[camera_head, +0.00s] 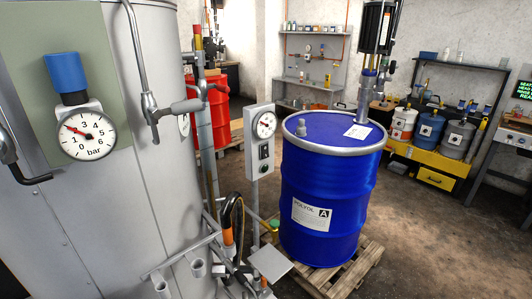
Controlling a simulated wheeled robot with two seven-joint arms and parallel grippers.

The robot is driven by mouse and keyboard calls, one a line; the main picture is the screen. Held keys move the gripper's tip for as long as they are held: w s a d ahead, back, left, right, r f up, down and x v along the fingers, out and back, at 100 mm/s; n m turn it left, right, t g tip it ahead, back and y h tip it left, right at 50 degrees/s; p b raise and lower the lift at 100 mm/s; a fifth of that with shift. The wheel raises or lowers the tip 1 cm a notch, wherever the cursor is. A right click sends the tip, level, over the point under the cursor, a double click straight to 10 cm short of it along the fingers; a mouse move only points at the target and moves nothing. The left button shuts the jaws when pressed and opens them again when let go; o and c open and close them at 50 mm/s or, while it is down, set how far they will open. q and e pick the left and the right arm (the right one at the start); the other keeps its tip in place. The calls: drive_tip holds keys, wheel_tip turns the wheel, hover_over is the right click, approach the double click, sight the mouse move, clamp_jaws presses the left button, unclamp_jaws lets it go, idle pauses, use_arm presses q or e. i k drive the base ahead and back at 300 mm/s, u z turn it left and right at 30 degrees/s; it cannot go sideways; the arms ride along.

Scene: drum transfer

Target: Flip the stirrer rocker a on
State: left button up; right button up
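A pale grey control box (251,140) stands on a post between the steel tank and the blue drum. It has a round gauge (264,125) at the top. Below the gauge are two small dark switch-like parts, an upper one (263,152) and a lower one (263,169). They are too small to tell which is stirrer rocker a, or whether either is on or off. Neither of my grippers shows in the head view.
A large steel tank (150,230) with a bar gauge (87,136) and blue knob (66,73) fills the left. A blue drum (325,195) labelled A stands on a wooden pallet (345,285). A red drum (207,110) is behind. Open floor (430,240) lies right.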

sight(265, 149)
drive_tip(key=k, duration=0.5)
drive_tip(key=z, duration=0.75)
drive_tip(key=i, duration=0.85)
drive_tip(key=u, duration=2.1)
